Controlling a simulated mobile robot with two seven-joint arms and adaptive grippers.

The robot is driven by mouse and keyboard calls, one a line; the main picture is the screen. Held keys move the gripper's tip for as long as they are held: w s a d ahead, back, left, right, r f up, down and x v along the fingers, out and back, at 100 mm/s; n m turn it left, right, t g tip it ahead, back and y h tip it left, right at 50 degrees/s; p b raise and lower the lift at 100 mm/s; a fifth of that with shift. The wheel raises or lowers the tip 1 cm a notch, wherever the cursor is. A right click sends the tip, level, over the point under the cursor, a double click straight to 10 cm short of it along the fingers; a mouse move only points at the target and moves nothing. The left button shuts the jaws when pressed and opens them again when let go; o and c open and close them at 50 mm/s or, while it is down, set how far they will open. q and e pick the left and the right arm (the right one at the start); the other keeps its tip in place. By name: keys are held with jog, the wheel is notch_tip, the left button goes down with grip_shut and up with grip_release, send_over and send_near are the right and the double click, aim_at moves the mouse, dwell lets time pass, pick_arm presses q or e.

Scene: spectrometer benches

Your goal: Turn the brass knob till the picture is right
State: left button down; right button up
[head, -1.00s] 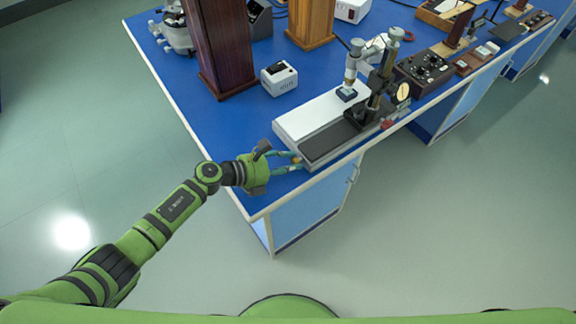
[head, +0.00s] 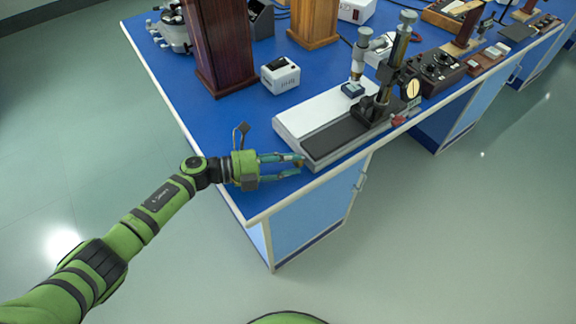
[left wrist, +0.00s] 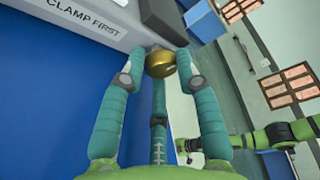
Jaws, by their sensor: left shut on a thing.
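The brass knob (left wrist: 160,64) is a small round golden knob on the end of a grey-and-white bench instrument (head: 305,127). In the left wrist view the instrument's edge carries the label "CLAMP FIRST" (left wrist: 87,18). My left gripper (head: 299,162) reaches in from the left at the instrument's near left end. In the left wrist view its teal fingers (left wrist: 158,68) are closed around the knob. The knob is mostly hidden by the fingers in the head view. No picture that the knob might alter can be made out.
A microscope-like column (head: 392,70) stands on the instrument, with a round dial (head: 413,88) beside it. A white box (head: 280,75) and a dark wooden post (head: 221,45) stand behind. The blue bench top (head: 190,100) is clear near my left gripper.

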pick_arm(q)
jog(key=shift+n+b, duration=0.3)
jog(key=shift+n, duration=0.1)
dwell(0.3)
jog(key=c, duration=0.9)
grip_release()
jog(key=shift+c, duration=0.2)
jog(key=shift+a, duration=0.2)
jog(key=v, duration=1.1)
jog(key=shift+s+a+f, duration=0.15)
jog(key=shift+s+a, duration=0.05)
jog(key=shift+a, duration=0.1)
